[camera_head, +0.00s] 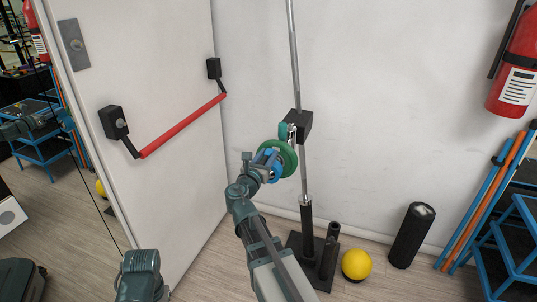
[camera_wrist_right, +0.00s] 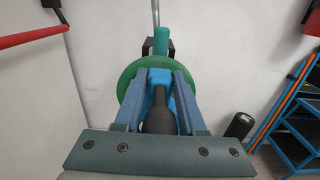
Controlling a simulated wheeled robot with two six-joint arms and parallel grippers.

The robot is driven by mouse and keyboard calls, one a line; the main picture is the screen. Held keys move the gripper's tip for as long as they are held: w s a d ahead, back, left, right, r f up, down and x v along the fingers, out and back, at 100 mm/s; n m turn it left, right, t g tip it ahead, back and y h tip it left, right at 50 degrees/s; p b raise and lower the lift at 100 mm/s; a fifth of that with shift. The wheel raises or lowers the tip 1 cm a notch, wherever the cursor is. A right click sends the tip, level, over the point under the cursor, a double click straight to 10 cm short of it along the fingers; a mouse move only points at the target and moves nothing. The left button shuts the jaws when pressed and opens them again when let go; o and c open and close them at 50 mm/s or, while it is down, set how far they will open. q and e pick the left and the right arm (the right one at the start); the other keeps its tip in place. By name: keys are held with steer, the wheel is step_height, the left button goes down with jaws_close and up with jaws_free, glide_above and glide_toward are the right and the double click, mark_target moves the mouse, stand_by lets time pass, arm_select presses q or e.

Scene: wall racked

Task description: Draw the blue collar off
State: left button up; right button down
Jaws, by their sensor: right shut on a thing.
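The blue collar (camera_head: 277,172) sits in front of a green disc (camera_head: 287,152) at a black block on an upright metal pole. In the right wrist view the collar (camera_wrist_right: 160,82) lies between the two fingers of my right gripper (camera_wrist_right: 158,88), which is shut on it. The green disc (camera_wrist_right: 130,80) stands right behind the collar; I cannot tell whether they touch. A dark cylinder (camera_wrist_right: 158,117) points toward the wrist camera from the collar's middle. In the head view my right gripper (camera_head: 270,160) partly hides the collar. My left gripper is not in view.
The metal pole (camera_head: 294,55) carries the black block (camera_head: 303,124). A white door (camera_head: 150,60) with a red push bar (camera_head: 183,125) is at left. A yellow ball (camera_head: 356,264), black roller (camera_head: 411,236) and blue rack (camera_head: 519,240) stand right. A red extinguisher (camera_head: 512,85) hangs above.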

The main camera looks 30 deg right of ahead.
steer(key=shift+v, duration=1.4)
steer(key=shift+v, duration=1.65)
steer(key=shift+v, duration=0.85)
step_height(320, 180, up, 8)
steer(key=p, duration=0.8)
stand_by(0.6)
stand_by(0.4)
